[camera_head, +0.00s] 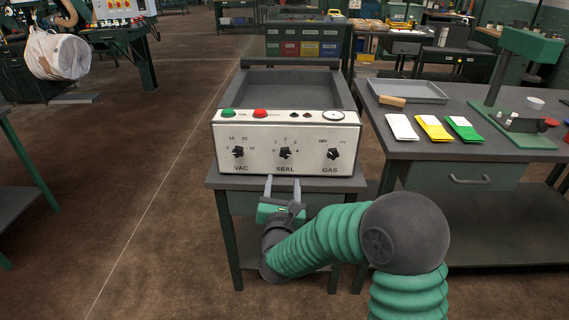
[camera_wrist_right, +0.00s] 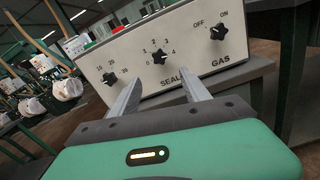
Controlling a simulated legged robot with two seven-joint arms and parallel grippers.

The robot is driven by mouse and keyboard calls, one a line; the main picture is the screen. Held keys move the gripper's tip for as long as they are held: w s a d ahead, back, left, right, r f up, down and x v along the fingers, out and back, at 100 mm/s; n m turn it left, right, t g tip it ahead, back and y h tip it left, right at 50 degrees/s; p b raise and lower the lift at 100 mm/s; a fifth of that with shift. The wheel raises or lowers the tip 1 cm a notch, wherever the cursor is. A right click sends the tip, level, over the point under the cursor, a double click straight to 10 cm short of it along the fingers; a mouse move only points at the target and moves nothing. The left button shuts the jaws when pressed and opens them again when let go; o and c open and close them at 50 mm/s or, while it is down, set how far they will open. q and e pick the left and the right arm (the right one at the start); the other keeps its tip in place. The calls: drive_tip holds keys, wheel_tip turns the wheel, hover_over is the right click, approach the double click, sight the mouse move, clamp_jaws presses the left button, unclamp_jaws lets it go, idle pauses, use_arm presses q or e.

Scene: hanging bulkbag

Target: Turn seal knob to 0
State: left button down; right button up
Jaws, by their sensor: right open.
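The seal knob (camera_head: 285,153) is a black star-shaped knob in the middle of the white control panel (camera_head: 262,133), between the VAC knob (camera_head: 238,152) and the GAS knob (camera_head: 333,154). My right gripper (camera_head: 283,180) is open and empty, just below and in front of the panel, under the SEAL label. In the right wrist view the seal knob (camera_wrist_right: 160,57) shows beyond and between the open fingers (camera_wrist_right: 160,92), apart from them. Its scale runs from 0 to 4; I cannot tell its exact setting. My left gripper is not in view.
The machine's grey tray (camera_head: 290,88) lies behind the panel, with green and red buttons and a gauge (camera_head: 333,115) along the panel top. A bench (camera_head: 450,153) with coloured cards stands close on the right. Open floor (camera_head: 140,190) lies to the left.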

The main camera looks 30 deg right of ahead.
sight(285, 156)
drive_tip(key=b+x, duration=0.1)
drive_tip(key=x, duration=1.2)
drive_tip(key=shift+f+b, duration=0.1)
drive_tip(key=shift+b, duration=0.25)
clamp_jaws()
